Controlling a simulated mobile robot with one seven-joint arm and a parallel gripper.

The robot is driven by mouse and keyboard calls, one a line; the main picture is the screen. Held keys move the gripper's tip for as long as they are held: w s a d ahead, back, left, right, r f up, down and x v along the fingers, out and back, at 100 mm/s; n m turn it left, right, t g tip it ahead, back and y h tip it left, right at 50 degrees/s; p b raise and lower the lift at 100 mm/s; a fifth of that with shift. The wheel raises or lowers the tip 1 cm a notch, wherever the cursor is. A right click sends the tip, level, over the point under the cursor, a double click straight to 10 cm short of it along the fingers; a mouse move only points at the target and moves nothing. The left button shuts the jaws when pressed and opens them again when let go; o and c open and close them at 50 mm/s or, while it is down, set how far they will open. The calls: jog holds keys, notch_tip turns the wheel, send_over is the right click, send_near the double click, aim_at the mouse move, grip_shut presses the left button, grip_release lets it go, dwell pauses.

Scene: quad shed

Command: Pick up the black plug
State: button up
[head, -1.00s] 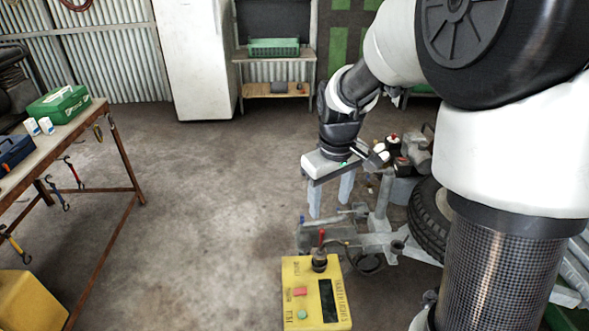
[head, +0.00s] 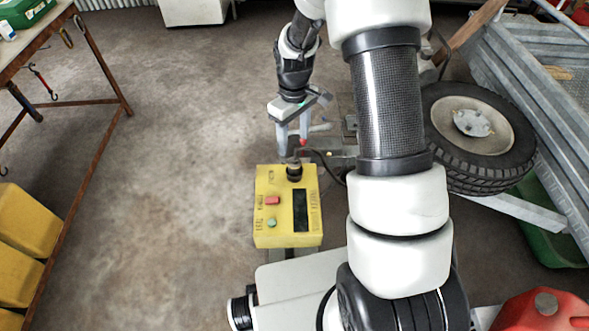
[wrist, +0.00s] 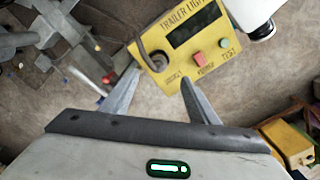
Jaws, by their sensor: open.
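The black plug (head: 294,171) sits on the far end of the yellow tester box (head: 265,235), which has a red button, a green button and a dark panel. A dark cable runs from near the plug to the right. My gripper (head: 293,148) is open and empty, pointing down just above and beyond the plug. In the wrist view the plug (wrist: 159,60) shows as a dark round shape at the box's corner, just past the gap between my fingertips (wrist: 160,77). The plug's details are small and partly hidden there.
A trailer wheel (head: 472,125) and the galvanised trailer side (head: 530,85) stand to the right. A workbench (head: 35,42) and yellow containers (head: 20,225) are at the left. A red can (head: 545,312) is at the lower right. The floor left of the box is clear.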

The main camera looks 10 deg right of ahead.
aim_at(294, 158)
notch_tip(294, 158, down, 12)
jog(key=b, duration=0.2)
jog(key=shift+w+d+r+b, duration=0.1)
jog(key=shift+w+b, duration=0.05)
jog(key=shift+b, duration=0.15)
jog(key=c, duration=1.2)
notch_tip(294, 158, up, 10)
jog(key=shift+r+p, duration=0.1)
jog(key=shift+p, duration=1.05)
